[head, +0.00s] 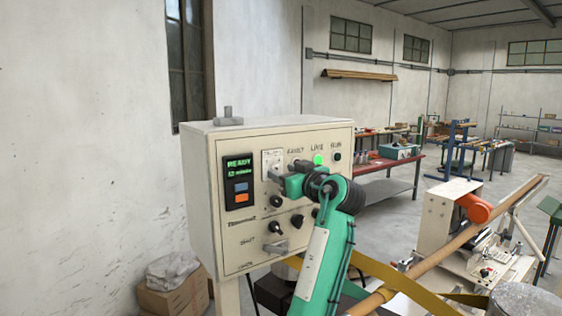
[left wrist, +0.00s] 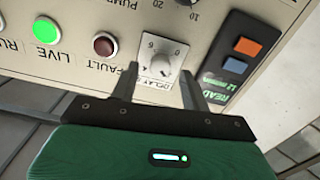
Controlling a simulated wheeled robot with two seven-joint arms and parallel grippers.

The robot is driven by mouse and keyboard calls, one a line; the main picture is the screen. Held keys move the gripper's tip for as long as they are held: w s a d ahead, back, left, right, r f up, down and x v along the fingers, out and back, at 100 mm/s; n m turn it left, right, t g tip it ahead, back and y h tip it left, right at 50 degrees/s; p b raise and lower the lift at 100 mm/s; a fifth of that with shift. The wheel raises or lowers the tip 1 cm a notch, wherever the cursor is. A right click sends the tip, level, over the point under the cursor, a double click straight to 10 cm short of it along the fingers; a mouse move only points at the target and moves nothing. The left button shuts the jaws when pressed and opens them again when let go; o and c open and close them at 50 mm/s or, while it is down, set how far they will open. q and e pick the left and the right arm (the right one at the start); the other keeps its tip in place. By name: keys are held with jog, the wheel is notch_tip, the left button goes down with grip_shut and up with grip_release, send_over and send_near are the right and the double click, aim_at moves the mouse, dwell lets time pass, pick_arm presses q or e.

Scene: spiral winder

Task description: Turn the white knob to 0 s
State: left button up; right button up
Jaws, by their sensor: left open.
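The white knob (left wrist: 160,66) sits on a pale DELAY dial plate on the control box. The plate's upper part shows in the head view (head: 273,156), where my arm covers much of the knob. In the left wrist view the picture is turned over, with a few dial numbers readable. I cannot tell the knob's exact setting. My left gripper (left wrist: 160,72) is open, one finger on each side of the knob. Whether the fingers touch it is unclear. In the head view my left gripper (head: 277,180) is close to the panel front.
The control box (head: 205,190) also carries a lit green LIVE lamp (left wrist: 46,30), a dark red FAULT lamp (left wrist: 105,44), a display with blue and orange buttons (left wrist: 241,55), and black knobs (head: 275,228) lower down. A winder with a long tube (head: 455,244) stands at right.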

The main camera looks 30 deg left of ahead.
pick_arm(q)
jog(key=shift+p+x, duration=0.35)
jog(key=shift+x, duration=0.75)
pick_arm(e)
jog(key=shift+a+r, duration=0.4)
jog(key=shift+r, duration=0.2)
jog(key=shift+d, duration=0.1)
